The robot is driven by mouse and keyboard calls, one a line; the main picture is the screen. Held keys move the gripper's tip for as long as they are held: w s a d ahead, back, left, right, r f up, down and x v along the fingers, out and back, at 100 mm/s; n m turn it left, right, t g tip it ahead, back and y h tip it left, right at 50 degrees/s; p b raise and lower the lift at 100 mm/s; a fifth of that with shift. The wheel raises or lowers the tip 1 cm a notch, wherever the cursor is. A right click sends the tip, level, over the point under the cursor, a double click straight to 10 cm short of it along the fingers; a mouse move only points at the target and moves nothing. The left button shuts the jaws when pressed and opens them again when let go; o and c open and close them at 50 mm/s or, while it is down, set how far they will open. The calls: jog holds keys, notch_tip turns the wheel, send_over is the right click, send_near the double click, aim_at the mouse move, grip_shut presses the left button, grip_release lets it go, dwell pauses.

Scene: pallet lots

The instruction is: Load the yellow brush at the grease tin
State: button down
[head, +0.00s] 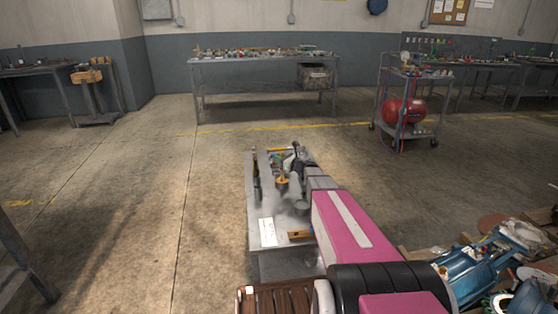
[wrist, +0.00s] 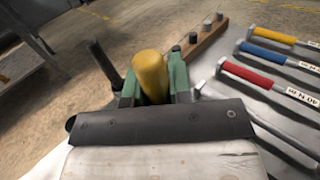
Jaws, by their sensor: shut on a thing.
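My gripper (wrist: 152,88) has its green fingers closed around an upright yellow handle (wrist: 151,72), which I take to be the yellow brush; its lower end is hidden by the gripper. In the head view my gripper (head: 296,162) is over the far right part of a narrow metal bench (head: 257,222), and the brush cannot be made out there. A small dark round container with an orange part (head: 282,185) stands mid-bench, left of my arm; I cannot tell if it is the grease tin. No tin shows in the wrist view.
A dark upright handle (wrist: 104,64) is just left of the gripper. A wooden block with several grey pegs (wrist: 202,38) lies beyond. Red (wrist: 246,74), blue (wrist: 263,53) and yellow-handled (wrist: 274,35) tools lie right. A white sheet (head: 268,232) lies on the near bench.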

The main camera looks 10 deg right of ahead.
notch_tip(320, 180, up, 7)
dwell(0.8)
jog(key=shift+s, duration=0.1)
dwell(0.4)
